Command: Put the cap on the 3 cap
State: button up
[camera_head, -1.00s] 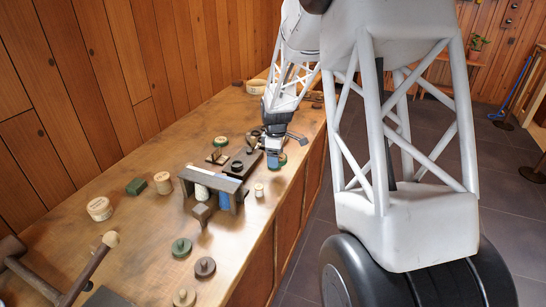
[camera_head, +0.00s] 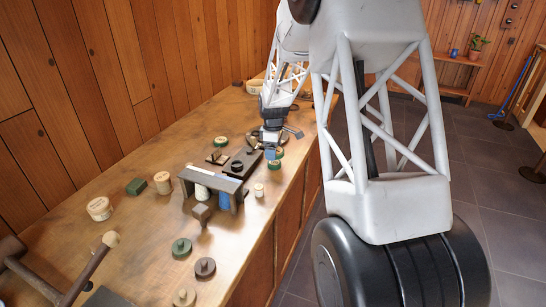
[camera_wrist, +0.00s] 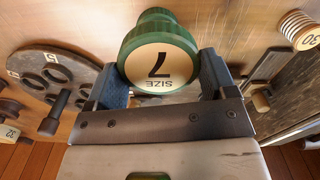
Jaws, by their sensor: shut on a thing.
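My gripper (camera_wrist: 160,82) is shut on a green turned cap (camera_wrist: 150,26) in the wrist view. The cap's cream round face reads "SIZE 7" upside down, and the two blue-grey fingers hold it from either side. In the head view, my gripper (camera_head: 271,153) is over the far right part of the bench, near its right edge. A green piece (camera_head: 275,165) shows just below it; I cannot tell whether it is apart from the held cap. No number 3 is readable, so I cannot tell which piece is the 3 cap.
A dark disc with holes (camera_wrist: 60,62) and a spool marked 30 (camera_wrist: 302,30) flank the gripper. A dark wooden stand (camera_head: 211,181) is nearer on the bench (camera_head: 130,215). Green (camera_head: 181,248), brown (camera_head: 205,267) and cream (camera_head: 184,297) knobbed discs lie at the front.

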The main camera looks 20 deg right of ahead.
jog(key=shift+w+f, duration=0.15)
jog(key=shift+f, duration=1.6)
jog(key=shift+f, duration=0.6)
jog(key=o, duration=0.8)
jog(key=shift+o, duration=0.2)
jog(key=shift+r, duration=0.1)
notch_tip(320, 180, up, 13)
